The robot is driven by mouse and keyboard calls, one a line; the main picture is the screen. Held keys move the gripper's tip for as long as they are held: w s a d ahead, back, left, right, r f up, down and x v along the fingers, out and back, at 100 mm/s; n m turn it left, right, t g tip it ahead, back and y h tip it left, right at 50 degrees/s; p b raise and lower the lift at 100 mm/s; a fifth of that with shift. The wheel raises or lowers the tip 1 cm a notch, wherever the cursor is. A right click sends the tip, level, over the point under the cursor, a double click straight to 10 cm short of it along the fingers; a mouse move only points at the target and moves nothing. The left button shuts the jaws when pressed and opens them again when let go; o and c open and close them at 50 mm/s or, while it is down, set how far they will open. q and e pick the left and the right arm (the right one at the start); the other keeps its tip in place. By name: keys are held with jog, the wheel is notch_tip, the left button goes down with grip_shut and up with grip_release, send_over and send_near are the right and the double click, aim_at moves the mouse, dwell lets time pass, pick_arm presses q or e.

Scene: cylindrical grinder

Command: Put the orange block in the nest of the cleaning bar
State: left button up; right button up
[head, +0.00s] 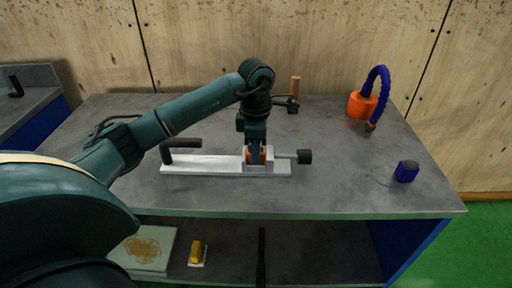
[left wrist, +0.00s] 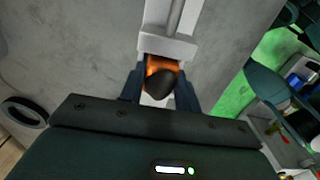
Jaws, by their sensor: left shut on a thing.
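The cleaning bar (head: 200,165) is a pale metal bar lying on the grey bench top, with a black handle at its left and a black knob on a rod at its right. My left gripper (head: 256,158) points down at the bar's raised nest, between the handle and the knob. It is shut on the orange block (left wrist: 153,64), which shows between the two fingers in the left wrist view, with a dark rounded part on it. The block is at the nest (left wrist: 168,46); whether it rests on the bottom is hidden. My right gripper is not in view.
An orange base with a blue hose (head: 376,80) stands at the back right. A small dark blue object (head: 406,171) lies at the right. A wooden-handled tool (head: 294,88) is behind the bar. A yellow item (head: 195,252) is on the lower shelf. The bench front is clear.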

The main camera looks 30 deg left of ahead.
pick_arm(q)
jog(key=o, duration=1)
jog(key=shift+f, duration=0.1)
jog(key=shift+c, duration=0.2)
